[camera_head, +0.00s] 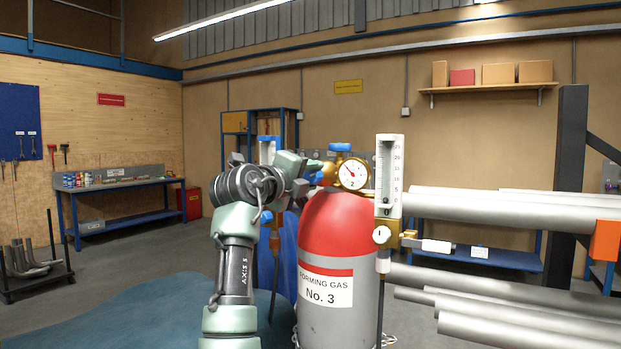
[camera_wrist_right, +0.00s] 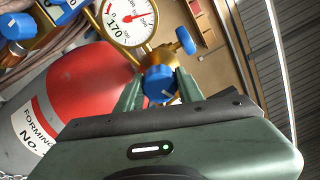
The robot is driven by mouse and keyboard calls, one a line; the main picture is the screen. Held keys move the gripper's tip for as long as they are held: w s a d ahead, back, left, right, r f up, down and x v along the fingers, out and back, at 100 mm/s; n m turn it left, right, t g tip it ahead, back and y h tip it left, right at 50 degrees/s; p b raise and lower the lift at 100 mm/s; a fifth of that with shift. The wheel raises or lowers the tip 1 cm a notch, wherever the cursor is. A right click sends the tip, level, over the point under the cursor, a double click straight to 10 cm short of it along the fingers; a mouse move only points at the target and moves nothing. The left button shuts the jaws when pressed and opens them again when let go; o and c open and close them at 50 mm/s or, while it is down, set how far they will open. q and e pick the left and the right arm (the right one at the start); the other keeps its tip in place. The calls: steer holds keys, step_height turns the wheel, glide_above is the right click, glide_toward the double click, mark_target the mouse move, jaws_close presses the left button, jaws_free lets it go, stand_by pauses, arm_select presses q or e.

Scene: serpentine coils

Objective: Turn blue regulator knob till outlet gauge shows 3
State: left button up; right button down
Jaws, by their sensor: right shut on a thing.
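The blue regulator knob (camera_wrist_right: 158,84) sits between the two fingers of my right gripper (camera_wrist_right: 160,90), which is shut on it. In the head view my right gripper (camera_head: 303,176) reaches the brass regulator from the left, and the knob (camera_head: 315,166) shows only partly. A round white gauge (camera_head: 353,173) with a red needle and the number 2 faces the head camera. In the wrist view a gauge (camera_wrist_right: 130,18) with a red needle reads 170. My left gripper is not in view.
The grey gas cylinder (camera_head: 325,320) with a red top (camera_head: 335,221) stands below the regulator. A flowmeter tube (camera_head: 389,170) stands right of the gauge. Another blue knob (camera_wrist_right: 186,40) is close above the gripped one. Grey pipes (camera_head: 500,207) lie at the right.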

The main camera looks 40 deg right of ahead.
steer(key=shift+m, duration=1.4)
steer(key=shift+m+b, duration=0.35)
steer(key=shift+m, duration=0.65)
steer(key=c, duration=0.8)
jaws_free()
steer(key=shift+c, duration=0.2)
steer(key=b+v, duration=0.3)
steer(key=v, duration=0.9)
steer(key=shift+a, duration=0.4)
